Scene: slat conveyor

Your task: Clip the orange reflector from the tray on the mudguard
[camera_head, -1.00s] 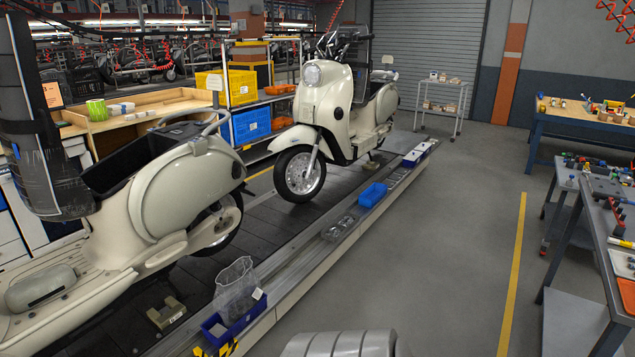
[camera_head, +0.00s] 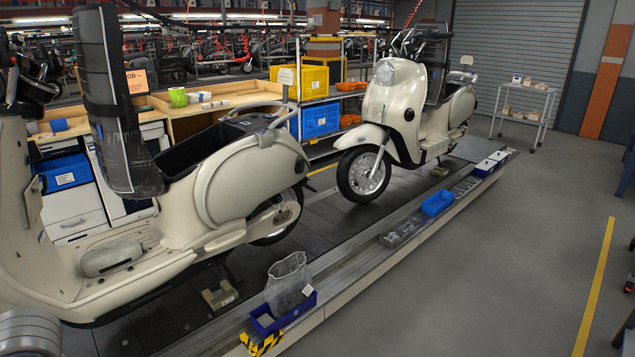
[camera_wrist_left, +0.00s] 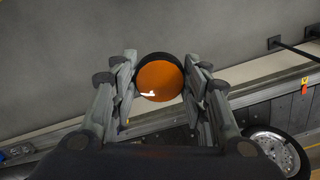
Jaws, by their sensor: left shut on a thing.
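In the left wrist view the round orange reflector (camera_wrist_left: 158,84) with a dark rim sits between the fingers of my left gripper (camera_wrist_left: 160,66), which is shut on it. The reflector's face is toward the camera, with a small bright glint. In the head view the gripper and reflector do not show. The near cream scooter's rear mudguard (camera_head: 293,178) is partly hidden by its body and wheel. Another cream scooter (camera_head: 410,115) behind it has a front mudguard (camera_head: 360,136) over its wheel. My right gripper is in neither view.
A blue tray (camera_head: 306,305) holding a clear bag (camera_head: 288,280) stands on the conveyor's near edge (camera_head: 345,283). A lighter blue tray (camera_head: 437,203) lies farther along. Grey floor (camera_head: 480,280) with a yellow line (camera_head: 597,285) is clear to the right. A white trolley (camera_head: 524,105) stands behind.

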